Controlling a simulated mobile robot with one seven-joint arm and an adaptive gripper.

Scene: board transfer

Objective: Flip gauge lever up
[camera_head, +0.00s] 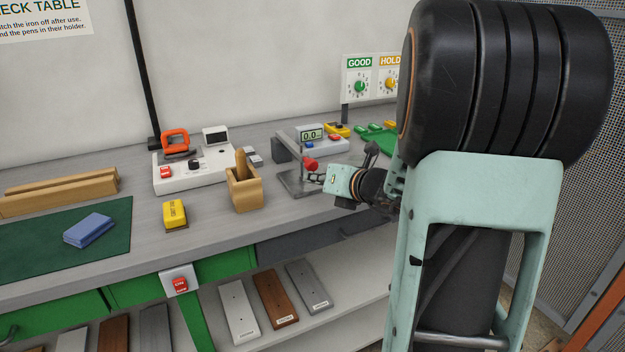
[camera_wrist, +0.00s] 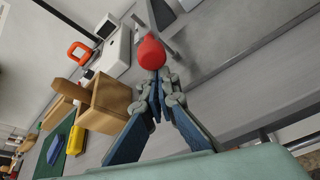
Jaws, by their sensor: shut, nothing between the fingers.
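The red knob (camera_wrist: 151,52) also shows large in the wrist view, just beyond my fingertips. My gripper (camera_head: 317,178) is shut and empty, with its fingertips close below the knob. In the wrist view my gripper (camera_wrist: 158,82) has its fingertips together and seems to be at or almost at the knob; I cannot tell whether they touch.
A wooden pen holder (camera_head: 244,188) stands left of the gauge. A yellow block (camera_head: 175,213) and a green mat (camera_head: 110,240) lie further left. Green parts (camera_head: 375,140) lie behind my arm.

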